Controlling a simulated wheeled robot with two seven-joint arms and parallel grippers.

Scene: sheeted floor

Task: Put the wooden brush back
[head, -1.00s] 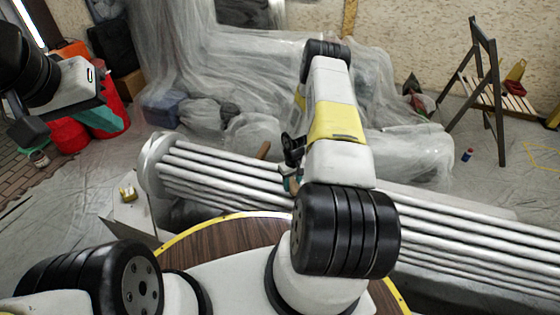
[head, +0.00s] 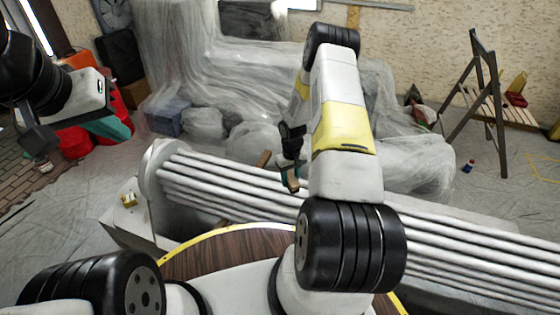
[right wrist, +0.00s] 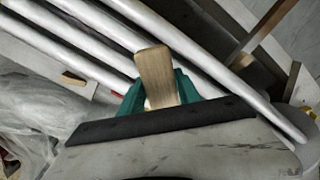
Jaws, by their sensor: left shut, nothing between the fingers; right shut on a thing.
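My right gripper (head: 290,180) is over the grey ribbed radiator-like object (head: 450,238) in the head view, partly hidden by its own arm. In the right wrist view its green fingers (right wrist: 158,92) are shut on a light wooden handle (right wrist: 154,70), which I take to be the brush. The handle sticks out past the fingers, above the white tubes; the rest of it is hidden by the dark bar. My left gripper (head: 108,128), with teal fingers, is shut and empty at the far left, away from the brush.
A brown wooden piece (head: 264,158) shows at the tubes' far edge. Plastic-draped shapes (head: 205,123) fill the back. Red containers (head: 75,142) stand at left.

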